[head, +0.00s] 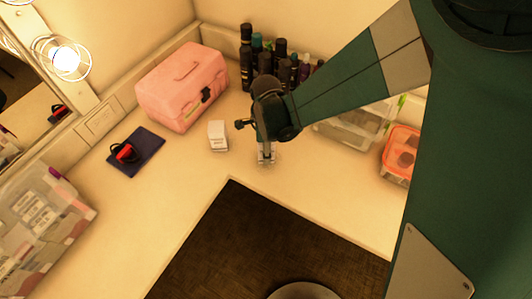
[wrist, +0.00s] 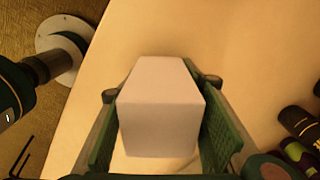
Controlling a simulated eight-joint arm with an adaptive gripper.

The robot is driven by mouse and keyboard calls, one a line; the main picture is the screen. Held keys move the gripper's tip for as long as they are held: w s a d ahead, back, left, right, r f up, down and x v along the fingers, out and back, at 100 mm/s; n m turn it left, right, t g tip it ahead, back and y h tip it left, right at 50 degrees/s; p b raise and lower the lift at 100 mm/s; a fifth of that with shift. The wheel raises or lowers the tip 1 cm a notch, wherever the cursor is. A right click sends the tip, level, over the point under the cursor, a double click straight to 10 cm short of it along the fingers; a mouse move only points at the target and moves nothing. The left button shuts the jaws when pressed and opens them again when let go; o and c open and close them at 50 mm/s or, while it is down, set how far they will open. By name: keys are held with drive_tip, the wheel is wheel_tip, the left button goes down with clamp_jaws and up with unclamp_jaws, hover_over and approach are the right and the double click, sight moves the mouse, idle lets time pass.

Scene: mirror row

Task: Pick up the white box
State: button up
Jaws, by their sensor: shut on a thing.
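My gripper (head: 266,156) points down over the pale counter, in front of the dark bottles. In the wrist view my gripper (wrist: 160,115) has its green-padded fingers on both sides of a plain white box (wrist: 158,125) and is shut on it.
A pink case (head: 180,85) stands behind left. Dark bottles (head: 281,62) stand close behind my gripper. A dark blue pad (head: 136,151) with a red-and-black item, a clear organiser (head: 42,225) and an orange-rimmed container (head: 401,153) lie around. The counter's front edge is close.

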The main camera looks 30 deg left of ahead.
sight(273, 144)
drive_tip(key=shift+r+p, duration=0.6)
drive_tip(key=shift+r, duration=3.15)
